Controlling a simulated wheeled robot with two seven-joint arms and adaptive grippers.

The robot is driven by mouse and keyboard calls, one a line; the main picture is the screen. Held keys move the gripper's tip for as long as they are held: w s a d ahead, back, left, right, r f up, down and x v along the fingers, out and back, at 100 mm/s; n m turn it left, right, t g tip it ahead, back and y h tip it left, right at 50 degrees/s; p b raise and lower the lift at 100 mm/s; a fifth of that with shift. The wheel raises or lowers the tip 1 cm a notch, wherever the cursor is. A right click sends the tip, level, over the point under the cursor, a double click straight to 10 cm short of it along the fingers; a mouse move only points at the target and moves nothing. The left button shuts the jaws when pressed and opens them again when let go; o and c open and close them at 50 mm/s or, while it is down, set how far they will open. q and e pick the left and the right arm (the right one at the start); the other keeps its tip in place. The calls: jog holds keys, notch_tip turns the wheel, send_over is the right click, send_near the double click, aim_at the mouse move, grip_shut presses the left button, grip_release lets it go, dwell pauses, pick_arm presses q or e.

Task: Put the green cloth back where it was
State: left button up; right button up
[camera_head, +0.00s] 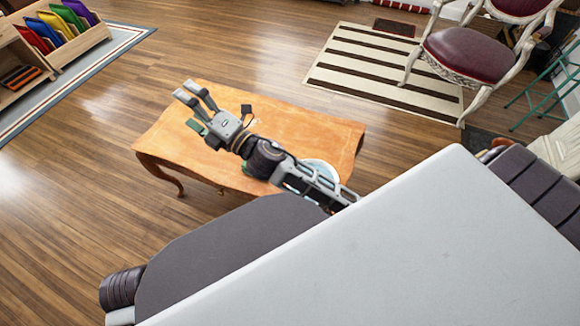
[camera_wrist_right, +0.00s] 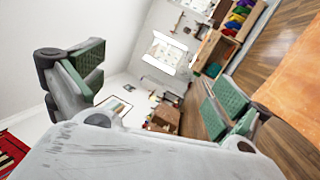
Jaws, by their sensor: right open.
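My right gripper (camera_head: 189,106) is above the left part of the wooden table (camera_head: 300,130), its fingers pointing to the upper left. In the right wrist view the right gripper (camera_wrist_right: 152,85) has its two green-padded fingers wide apart with nothing between them. I cannot make out the green cloth for certain in either view. A small green patch (camera_head: 245,168) shows beside my right wrist, partly hidden by it; I cannot tell what it is. My left gripper is not in view.
A pale round dish (camera_head: 322,168) lies on the table, partly hidden by my right arm. A shelf with colourful folders (camera_head: 58,25) is at the upper left. A red chair (camera_head: 470,55) stands by a striped rug (camera_head: 375,65). Wooden floor left of the table is clear.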

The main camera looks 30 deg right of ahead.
jog(key=s+d+f+m+g+h, duration=0.25)
jog(key=d+f+m+h, duration=0.3)
jog(key=f+m, duration=0.3)
jog(key=s+d+f+m+g+h, duration=0.2)
jog(key=d+f+m+g+h, duration=0.15)
jog(key=d+f+m, duration=0.45)
jog(key=s+f+m+g, duration=0.3)
jog(key=s+f, duration=0.3)
jog(key=s, duration=0.3)
jog(key=s+f+m+g, duration=0.3)
jog(key=s+f+g, duration=0.3)
jog(key=s, duration=0.4)
jog(key=shift+s+f, duration=0.2)
jog(key=shift+f, duration=0.2)
jog(key=shift+d, duration=0.1)
